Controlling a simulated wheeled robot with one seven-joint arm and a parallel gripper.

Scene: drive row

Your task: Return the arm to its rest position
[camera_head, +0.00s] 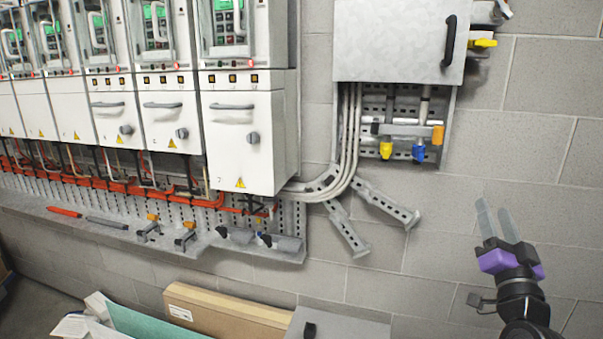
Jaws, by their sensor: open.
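My gripper (496,211) is at the right of the head view, on the end of my dark arm, with a purple section behind its two pale grey fingers. The fingers point up and stand slightly apart, with nothing between them. The gripper is in front of the grey block wall (450,205), to the right of and below the grey box. Most of my arm is outside the frame at the lower right.
White drive cabinets (245,140) line the wall at left. A shelf (85,228) with tools runs below them. A grey box (395,40) and metal brackets (345,232) are on the wall. A cardboard box (225,312) stands low. The wall around my gripper looks clear.

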